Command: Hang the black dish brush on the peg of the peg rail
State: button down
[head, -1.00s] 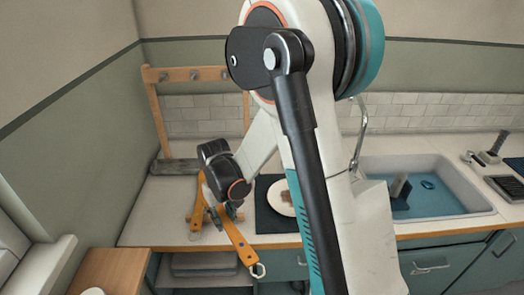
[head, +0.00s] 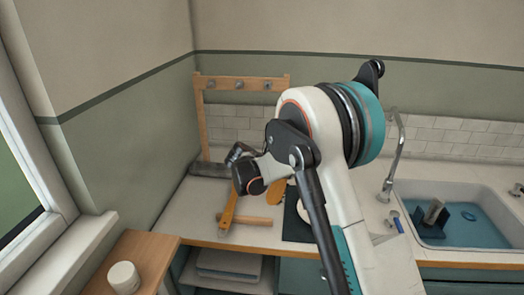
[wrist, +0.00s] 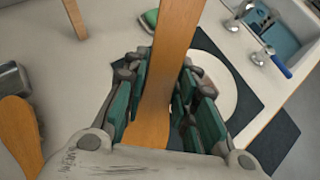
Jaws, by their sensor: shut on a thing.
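In the wrist view my gripper (wrist: 160,85) is closed around a flat wooden handle (wrist: 172,45), with green finger pads on both sides. The handle runs from the top edge of that view down past the fingers. Its far end is out of view, and I see no bristles, so I cannot tell from this whether it is the black dish brush. In the head view the wooden peg rail (head: 225,83) stands against the back wall with a few grey pegs, the middle one (head: 238,85) bare. My arm is right of and below the rail, partly hiding its right side and my gripper.
A second wooden paddle-shaped piece (wrist: 20,138) lies left of my gripper. A white plate (wrist: 217,85) sits on a dark mat (wrist: 268,98). A green sponge (wrist: 150,17) lies beyond. The sink (head: 455,188) is to the right; a grey block (head: 212,169) is below the rail.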

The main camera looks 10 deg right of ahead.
jog(key=w+a+r+n+t+y+b, duration=0.1)
jog(key=w+a+r+n+t+y, duration=0.4)
jog(key=w+a+n+t, duration=0.3)
jog(key=w+d+f+t, duration=0.1)
jog(key=w+d, duration=0.2)
jog(key=w, duration=0.7)
jog(key=shift+d+f, duration=0.25)
jog(key=shift+d, duration=0.1)
dwell(0.4)
jog(key=shift+w, duration=0.15)
dwell(0.4)
jog(key=c, duration=1.2)
grip_release()
